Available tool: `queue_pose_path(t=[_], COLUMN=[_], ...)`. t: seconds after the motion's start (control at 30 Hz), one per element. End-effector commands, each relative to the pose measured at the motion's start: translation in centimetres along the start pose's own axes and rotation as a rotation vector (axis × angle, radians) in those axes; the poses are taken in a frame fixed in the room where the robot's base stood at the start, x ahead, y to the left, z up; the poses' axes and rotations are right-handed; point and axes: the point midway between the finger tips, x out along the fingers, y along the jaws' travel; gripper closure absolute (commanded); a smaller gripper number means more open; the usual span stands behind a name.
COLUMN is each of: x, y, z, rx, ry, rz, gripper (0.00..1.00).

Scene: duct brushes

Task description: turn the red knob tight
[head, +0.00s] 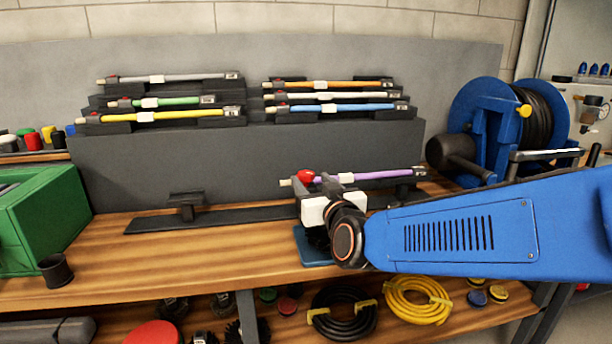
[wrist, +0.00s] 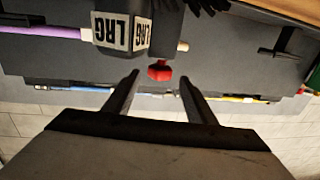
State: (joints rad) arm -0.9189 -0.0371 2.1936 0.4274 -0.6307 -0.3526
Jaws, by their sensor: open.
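The red knob (head: 306,176) sits near the left end of a purple rod (head: 380,175) on the bench stand. In the wrist view the red knob (wrist: 160,71) juts from a dark block with LRG labels (wrist: 120,30), through which the purple rod (wrist: 40,33) passes. My gripper (head: 316,184) is at the knob in the head view, partly hiding the clamp. In the wrist view my gripper (wrist: 159,78) is open, its two fingertips on either side of the knob with visible gaps. I cannot tell how deep the knob lies between them.
Behind, a grey stepped rack (head: 250,150) holds several coloured rods. A blue hose reel (head: 480,125) stands at the right, and a green box (head: 42,220) at the left. A dark base strip (head: 230,215) lies on the wooden bench (head: 180,255), whose front left is mostly clear.

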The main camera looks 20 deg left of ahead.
Motion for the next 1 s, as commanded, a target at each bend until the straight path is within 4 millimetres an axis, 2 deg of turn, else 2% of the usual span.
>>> queue_pose_path(t=[0.1, 0.33, 0.77, 0.8, 0.93, 0.97, 1.0], x=[1.9, 4.4, 5.2, 5.2, 5.2, 5.2, 5.2], y=[0.1, 0.0, 0.0, 0.0, 0.0, 0.0, 0.0], z=[0.1, 0.1, 0.0, 0.0, 0.0, 0.0, 0.0], rx=[0.0, 0.0, 0.0, 0.0, 0.0, 0.0, 0.0], ry=[-0.001, -0.002, -0.001, -0.001, -0.001, -0.001, -0.001], rz=[0.001, 0.0, -0.001, -0.001, -0.001, -0.001, -0.001], gripper=[0.49, 0.49, 0.49, 0.54, 0.85, 0.9, 0.9])
